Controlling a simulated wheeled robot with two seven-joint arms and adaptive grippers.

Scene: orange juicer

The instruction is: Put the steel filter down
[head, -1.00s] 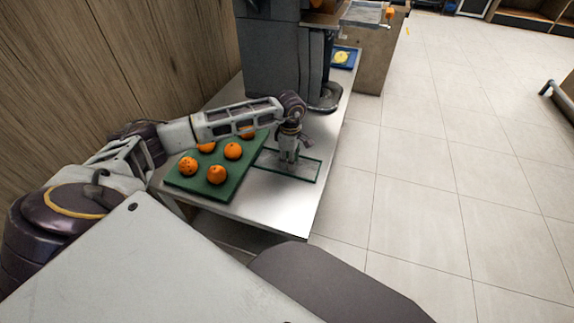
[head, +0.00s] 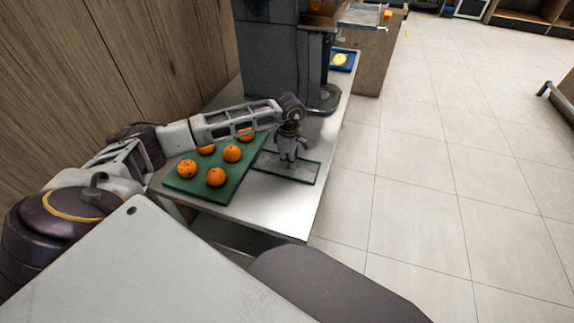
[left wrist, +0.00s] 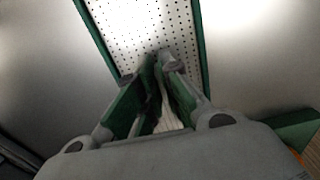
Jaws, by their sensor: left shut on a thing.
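The steel filter (left wrist: 135,25) is a perforated metal plate in a green frame. In the head view its green-rimmed frame (head: 311,172) lies on or just above the steel table, to the right of the green board; I cannot tell whether it touches. My left gripper (head: 291,165) points down at its middle. In the left wrist view the left gripper's fingertips (left wrist: 161,60) close together at the filter's near part, shut on it. The fingers hide part of the plate. My right gripper is not in view.
A green board (head: 200,190) with several oranges (head: 215,177) lies to the left on the steel table (head: 265,215). A large dark machine (head: 275,55) stands behind. A blue tray with a yellow item (head: 340,60) sits farther back. Bare table lies in front of the filter.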

